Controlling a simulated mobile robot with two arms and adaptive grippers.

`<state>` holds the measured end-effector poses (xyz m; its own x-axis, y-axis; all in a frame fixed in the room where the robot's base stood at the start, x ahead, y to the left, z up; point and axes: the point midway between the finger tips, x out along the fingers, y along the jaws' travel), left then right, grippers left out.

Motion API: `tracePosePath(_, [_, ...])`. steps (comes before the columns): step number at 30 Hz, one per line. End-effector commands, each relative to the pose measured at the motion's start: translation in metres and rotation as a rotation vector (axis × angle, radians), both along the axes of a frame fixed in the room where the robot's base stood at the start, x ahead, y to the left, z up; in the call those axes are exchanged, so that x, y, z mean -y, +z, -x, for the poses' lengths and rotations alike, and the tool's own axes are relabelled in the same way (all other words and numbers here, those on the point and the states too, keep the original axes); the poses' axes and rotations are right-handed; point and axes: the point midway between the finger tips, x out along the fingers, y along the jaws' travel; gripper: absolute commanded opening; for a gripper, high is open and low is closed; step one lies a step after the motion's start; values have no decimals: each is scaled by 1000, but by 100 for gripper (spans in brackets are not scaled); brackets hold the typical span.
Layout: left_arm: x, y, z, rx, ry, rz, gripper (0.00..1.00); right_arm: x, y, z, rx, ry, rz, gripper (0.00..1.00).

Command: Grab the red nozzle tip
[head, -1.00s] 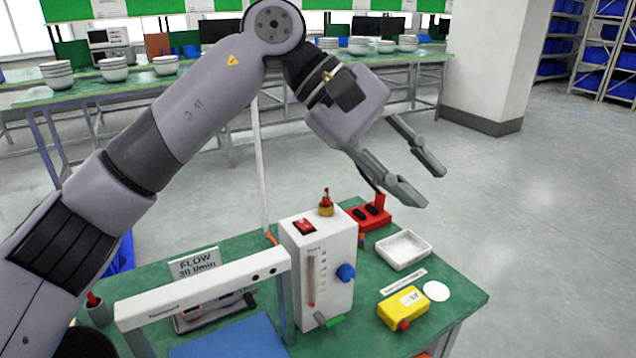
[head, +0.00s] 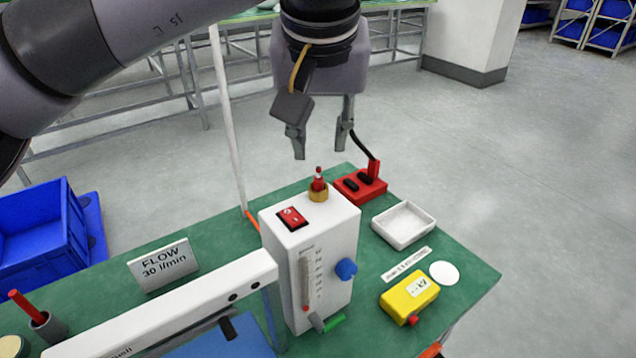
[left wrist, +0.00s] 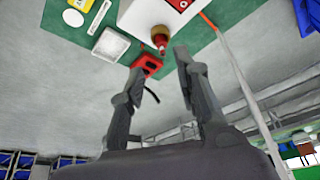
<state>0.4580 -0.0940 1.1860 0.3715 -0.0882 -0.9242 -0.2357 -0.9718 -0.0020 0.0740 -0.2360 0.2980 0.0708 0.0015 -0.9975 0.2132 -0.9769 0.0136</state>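The red nozzle tip (head: 318,179) stands upright in a brass fitting (head: 318,194) on top of the white flow meter box (head: 335,240). My left gripper (head: 321,150) points down just above the tip, fingers apart and nothing between them. In the left wrist view the open fingers (left wrist: 166,80) show with the red tip (left wrist: 161,48) and the brass fitting (left wrist: 160,33) beyond them. The tip is not touched. My right gripper is not in view.
A red power strip (head: 360,187) with a black cable stands behind the box. A white tray (head: 404,225) and a yellow device (head: 408,297) lie to its right. A white pole (head: 228,130) rises at the left. A sign (head: 164,266) and white frame (head: 160,312) stand in front.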

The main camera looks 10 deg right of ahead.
Motion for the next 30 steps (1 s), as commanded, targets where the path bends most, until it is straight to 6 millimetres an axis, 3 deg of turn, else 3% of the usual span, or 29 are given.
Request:
tracePosePath(3, [1,-18,-8,-2,1,1,30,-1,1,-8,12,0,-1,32])
tracePosePath(8, [3,-29,-12,-2,-1,2,30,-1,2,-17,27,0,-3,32])
tracePosePath(20, [6,-71,-36,-4,-1,2,30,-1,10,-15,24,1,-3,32])
tracePosePath(30, [6,-75,-38,-1,0,2,27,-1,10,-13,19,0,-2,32])
